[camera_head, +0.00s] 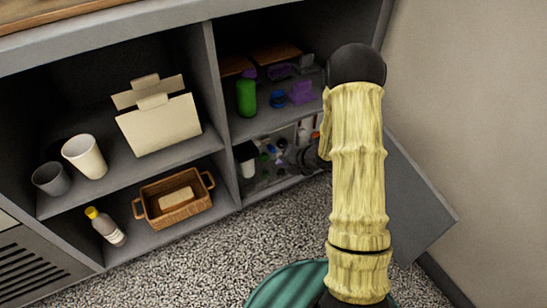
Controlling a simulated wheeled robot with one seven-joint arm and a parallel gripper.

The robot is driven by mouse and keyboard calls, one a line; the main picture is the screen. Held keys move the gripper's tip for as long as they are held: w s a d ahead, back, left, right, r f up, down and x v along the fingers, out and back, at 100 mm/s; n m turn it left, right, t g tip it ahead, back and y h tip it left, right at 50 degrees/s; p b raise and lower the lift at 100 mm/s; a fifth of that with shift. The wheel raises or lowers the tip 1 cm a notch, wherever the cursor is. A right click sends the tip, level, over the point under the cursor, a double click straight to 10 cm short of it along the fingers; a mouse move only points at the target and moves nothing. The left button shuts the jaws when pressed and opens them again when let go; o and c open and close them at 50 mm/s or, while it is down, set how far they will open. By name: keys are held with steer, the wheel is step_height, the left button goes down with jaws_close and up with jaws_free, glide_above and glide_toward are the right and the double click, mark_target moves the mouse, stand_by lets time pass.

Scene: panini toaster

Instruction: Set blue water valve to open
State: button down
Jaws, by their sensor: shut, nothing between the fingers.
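A small blue object (278,99) sits on the upper right shelf, between a green bottle and purple items. I cannot tell whether it is the blue water valve. Small dark and coloured parts crowd the lower right compartment, too small to make out. No valve handle or its setting can be read. My gripper (303,158) shows only as a small dark shape just left of my arm, at the front of the lower right compartment. It is shut and empty. My arm hides the right part of that compartment.
A grey cabinet door (415,205) stands open at right, near the wall. The green bottle (246,96) is on the upper right shelf. Cups (85,157), a paper box (160,125), a wicker basket (150,208) and a yellow-capped bottle (105,227) fill the left shelves.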

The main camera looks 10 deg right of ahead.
mark_target(270, 147)
steer(key=b+x, duration=0.5)
steer(key=x, duration=0.5)
steer(key=w+d+r, duration=0.1)
steer(key=w+d+b, duration=0.1)
steer(key=shift+w+d+r, duration=0.1)
steer(key=shift+d+r, duration=0.3)
steer(key=shift+r, duration=0.1)
